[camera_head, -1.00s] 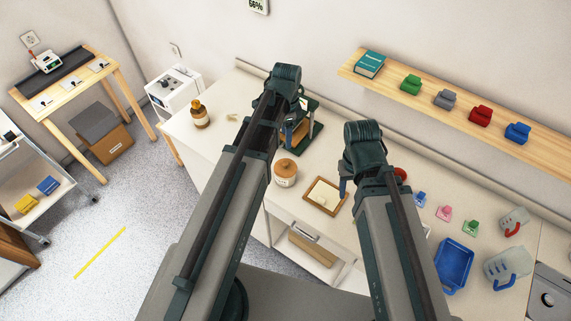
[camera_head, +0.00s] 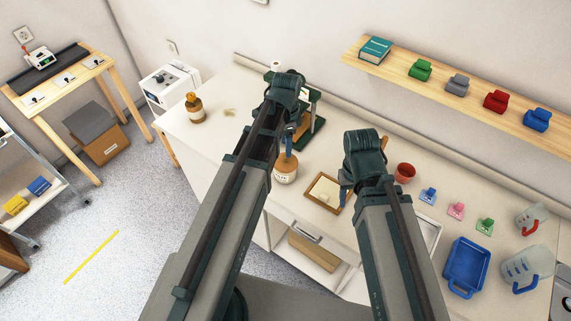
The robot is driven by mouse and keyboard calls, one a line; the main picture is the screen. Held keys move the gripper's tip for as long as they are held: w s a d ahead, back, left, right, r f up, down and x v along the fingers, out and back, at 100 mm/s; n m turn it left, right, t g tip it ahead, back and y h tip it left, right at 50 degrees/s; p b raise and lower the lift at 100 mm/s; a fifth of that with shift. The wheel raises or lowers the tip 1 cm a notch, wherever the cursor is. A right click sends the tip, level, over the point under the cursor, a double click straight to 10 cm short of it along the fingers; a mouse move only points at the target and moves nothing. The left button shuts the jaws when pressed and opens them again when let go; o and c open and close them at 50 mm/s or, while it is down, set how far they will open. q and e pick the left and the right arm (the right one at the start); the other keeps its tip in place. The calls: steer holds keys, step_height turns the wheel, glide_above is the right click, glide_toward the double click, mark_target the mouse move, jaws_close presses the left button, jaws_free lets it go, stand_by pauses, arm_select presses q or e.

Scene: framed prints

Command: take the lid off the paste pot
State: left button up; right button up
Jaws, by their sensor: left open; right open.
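The paste pot (camera_head: 285,178) is a cream jar with a brown lid (camera_head: 286,161) on top. It stands on the white worktop near the front edge, left of a wooden-framed print (camera_head: 327,192). My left gripper (camera_head: 288,152) points down right at the lid, open, with its blue-grey fingers in front of part of the lid. I cannot tell whether they touch it. My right gripper (camera_head: 345,188) hangs open and empty beside the framed print's right edge, partly hidden by my own arm.
A brown bottle (camera_head: 194,110) stands at the worktop's left end. A dark green press (camera_head: 308,122) stands behind the pot. A red cup (camera_head: 404,173), small coloured blocks, a blue tray (camera_head: 467,265) and clear jugs (camera_head: 528,268) are to the right. A shelf (camera_head: 450,90) runs above.

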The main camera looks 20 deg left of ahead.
mark_target(285, 160)
arm_select(q)
steer(key=shift+s+a+f+b, duration=0.1)
steer(key=shift+s+f+b, duration=0.05)
steer(key=shift+f+b, duration=2.5)
steer(key=shift+r, duration=0.1)
steer(key=shift+c, duration=0.2)
jaws_close()
